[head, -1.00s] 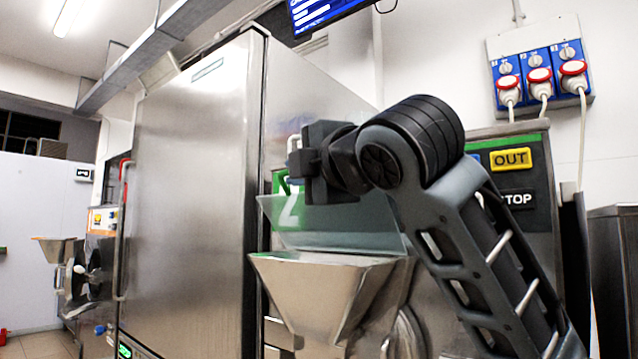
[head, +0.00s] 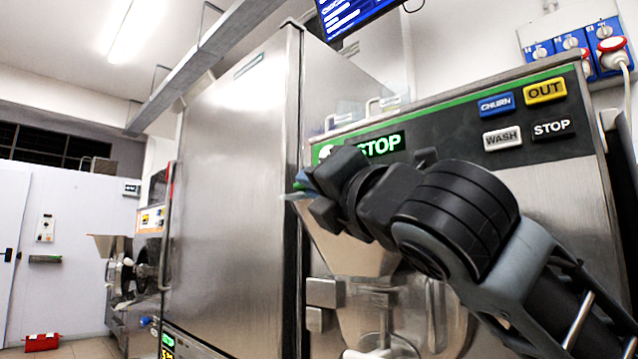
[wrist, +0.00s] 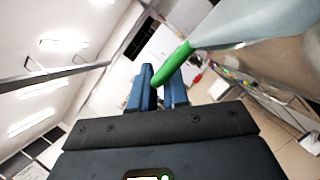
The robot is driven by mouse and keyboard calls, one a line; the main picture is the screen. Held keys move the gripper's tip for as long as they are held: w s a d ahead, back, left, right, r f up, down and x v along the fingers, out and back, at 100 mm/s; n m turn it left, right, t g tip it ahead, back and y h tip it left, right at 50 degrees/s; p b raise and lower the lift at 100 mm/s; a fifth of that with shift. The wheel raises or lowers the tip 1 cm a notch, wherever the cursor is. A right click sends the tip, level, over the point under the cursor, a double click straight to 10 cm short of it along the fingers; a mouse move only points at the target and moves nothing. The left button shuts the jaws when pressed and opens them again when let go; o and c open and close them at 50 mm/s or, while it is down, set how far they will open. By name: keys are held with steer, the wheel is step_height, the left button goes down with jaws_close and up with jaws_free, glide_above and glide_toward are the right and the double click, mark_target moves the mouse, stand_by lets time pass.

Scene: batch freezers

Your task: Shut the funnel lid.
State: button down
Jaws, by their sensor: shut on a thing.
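The funnel (head: 350,255) is a steel hopper on the front of the batch freezer, partly hidden behind my arm in the head view. Its lid is a pale translucent panel with a green handle (wrist: 172,65). In the wrist view the lid (wrist: 240,18) spans the upper right above steel. In the head view only a thin edge of the lid (head: 294,196) shows, at the funnel rim's upper left, so its exact tilt and any gap are hidden. My gripper (wrist: 160,84) has its blue fingers shut on the green handle; it also shows in the head view (head: 304,184).
The freezer's dark control panel (head: 450,140) with labelled buttons stands behind my arm. A tall steel cabinet (head: 230,190) stands close on the left. Another machine (head: 125,265) is farther left. Open floor shows at the far left.

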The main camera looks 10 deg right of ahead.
steer(key=shift+f, duration=0.5)
steer(key=shift+f+b, duration=0.15)
steer(key=shift+b, duration=0.15)
steer(key=c, duration=1.5)
jaws_free()
steer(key=shift+v, duration=3.85)
